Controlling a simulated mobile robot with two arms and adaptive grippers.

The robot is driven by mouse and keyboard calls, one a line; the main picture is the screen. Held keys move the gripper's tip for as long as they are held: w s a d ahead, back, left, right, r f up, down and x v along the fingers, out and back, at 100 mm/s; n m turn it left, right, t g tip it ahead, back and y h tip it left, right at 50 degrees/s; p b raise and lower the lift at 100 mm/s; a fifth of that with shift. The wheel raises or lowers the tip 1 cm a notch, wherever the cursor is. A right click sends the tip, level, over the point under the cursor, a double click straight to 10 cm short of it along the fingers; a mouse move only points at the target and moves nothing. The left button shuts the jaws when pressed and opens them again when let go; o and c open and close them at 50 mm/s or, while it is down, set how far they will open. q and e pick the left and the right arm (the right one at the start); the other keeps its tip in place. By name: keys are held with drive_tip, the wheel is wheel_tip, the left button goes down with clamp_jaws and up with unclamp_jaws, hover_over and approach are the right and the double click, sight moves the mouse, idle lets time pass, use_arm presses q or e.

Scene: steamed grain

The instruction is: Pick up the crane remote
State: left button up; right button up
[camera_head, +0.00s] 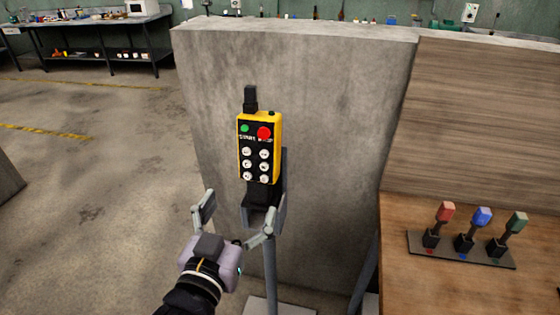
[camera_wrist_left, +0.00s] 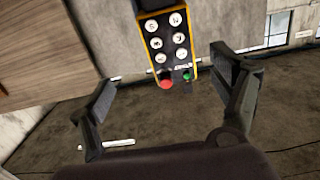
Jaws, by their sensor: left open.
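The crane remote (camera_head: 259,148) is a yellow and black box with a green button, a red button and several white buttons. It stands upright in a grey holder (camera_head: 281,203) on a post, in front of a concrete wall. My left gripper (camera_head: 236,217) is open, below and to the left of the remote in the head view. In the left wrist view the remote (camera_wrist_left: 164,45) appears upside down at the top, beyond the open fingers of the left gripper (camera_wrist_left: 168,95). Nothing is between the fingers. My right gripper is not in view.
The concrete wall (camera_head: 320,110) stands close behind the remote. At the right a wooden desk (camera_head: 440,285) carries a black plate with red, blue and green levers (camera_head: 481,217). A workbench (camera_head: 90,35) is far back left. Open floor (camera_head: 90,150) lies to the left.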

use_arm(q)
drive_tip(key=shift+o, duration=0.6)
drive_tip(key=shift+s+r, duration=0.25)
drive_tip(key=shift+r, duration=0.25)
drive_tip(key=shift+s+r, duration=0.2)
drive_tip(key=shift+r, duration=0.25)
drive_tip(key=shift+w+a+r+b, duration=0.1)
drive_tip(key=shift+a+b, duration=0.05)
drive_tip(key=shift+b, duration=0.2)
approach(256, 152)
drive_tip(key=p+x, duration=0.1)
drive_tip(key=x, duration=0.6)
drive_tip(key=shift+d, duration=0.2)
drive_tip(key=p+x, duration=0.1)
drive_tip(key=x, duration=0.1)
drive_tip(key=p+x, duration=0.1)
drive_tip(key=x, duration=0.1)
drive_tip(key=shift+w+a+r, duration=0.1)
drive_tip(key=shift+w+r, duration=0.05)
drive_tip(key=shift+w, duration=0.55)
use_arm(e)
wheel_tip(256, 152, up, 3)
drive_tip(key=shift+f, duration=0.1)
use_arm(q)
drive_tip(key=shift+s, duration=0.1)
